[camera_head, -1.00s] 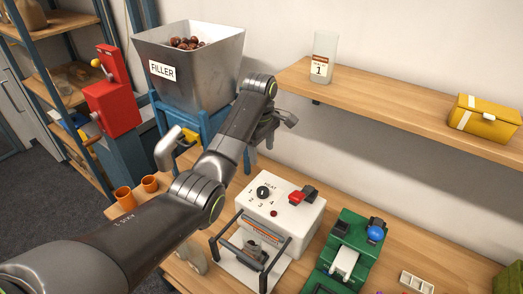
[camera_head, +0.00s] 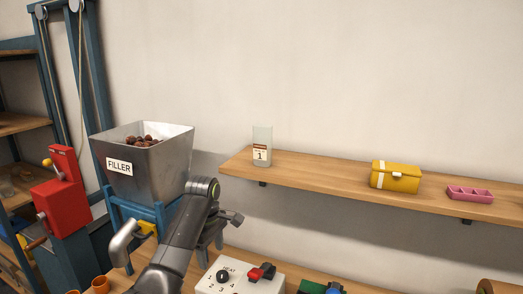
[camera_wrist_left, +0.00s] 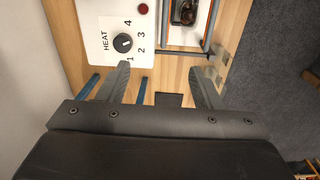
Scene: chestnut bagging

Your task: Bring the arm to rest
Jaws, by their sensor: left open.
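My left arm comes in from the bottom of the head view, its wrist beside the right side of the FILLER hopper (camera_head: 142,165). The left gripper (camera_head: 222,232) hangs there, over the back of the bench and behind the white HEAT box (camera_head: 238,279). In the left wrist view its two fingers (camera_wrist_left: 158,75) stand apart with nothing between them. The HEAT dial (camera_wrist_left: 123,43) shows just beyond them. My right gripper is in neither view.
A wooden shelf (camera_head: 330,174) on the wall holds a labelled jar (camera_head: 262,147), a yellow case (camera_head: 395,176) and a pink tray (camera_head: 469,194). A red lever machine (camera_head: 62,200) stands left of the hopper. Wall above the shelf is clear.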

